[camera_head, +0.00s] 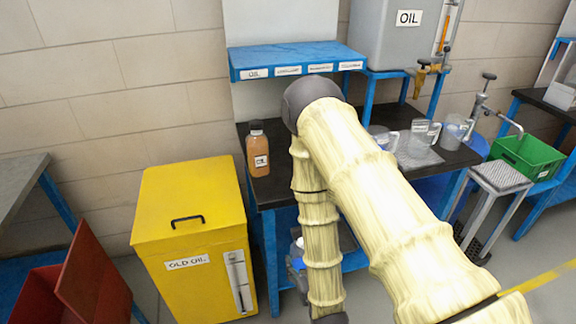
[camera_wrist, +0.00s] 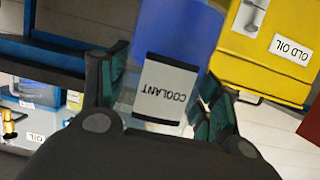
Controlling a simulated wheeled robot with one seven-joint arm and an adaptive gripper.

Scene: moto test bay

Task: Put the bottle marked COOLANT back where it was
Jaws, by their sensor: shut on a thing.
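The bottle marked COOLANT (camera_wrist: 180,35) is blue, with a white label that reads upside down in the wrist view. My gripper (camera_wrist: 167,80) is shut on it, with one dark green finger on each side. The bottle's far end runs out of the top of the picture. In the head view my arm hides most of the space around the gripper, and I cannot make out the bottle clearly there. A blue shelf (camera_head: 300,57) has several small labels on its front edge. The leftmost label reads OIL; the others are too small to read surely. No bottle shows on the shelf.
An orange-brown bottle (camera_head: 257,150) stands on the dark bench's left end. Clear jugs (camera_head: 421,140) stand on its right. A yellow OLD OIL bin (camera_head: 190,215) stands at left, a red box (camera_head: 92,275) beyond it. A grey OIL tank (camera_head: 392,45) is right of the shelf.

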